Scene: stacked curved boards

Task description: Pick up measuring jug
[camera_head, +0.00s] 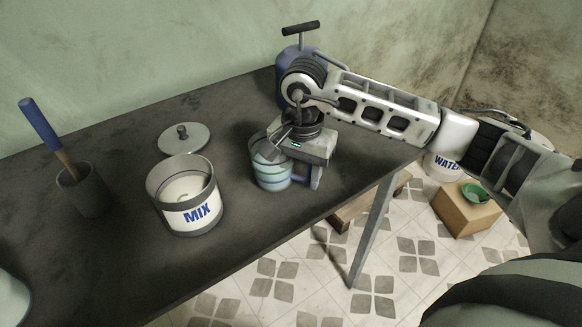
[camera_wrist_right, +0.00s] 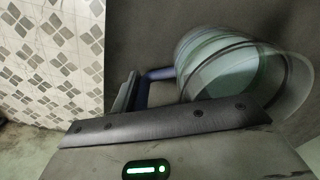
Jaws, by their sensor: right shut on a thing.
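The measuring jug (camera_head: 272,172) is a clear, bluish cup with pale bands and a blue handle. It is upright at the table's right part, and I cannot tell whether its base touches the table. My right gripper (camera_head: 302,170) is at the jug's right side, shut on its handle and partly hiding it. In the right wrist view the jug (camera_wrist_right: 238,72) shows its round rim, with the blue handle (camera_wrist_right: 158,74) at the gripper's jaw. My left gripper is not in view.
A dark cup (camera_head: 82,190) holds a blue-handled tool (camera_head: 42,128). A blue canister (camera_head: 291,62) stands behind my right arm. The dark table's (camera_head: 250,235) front edge is clear.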

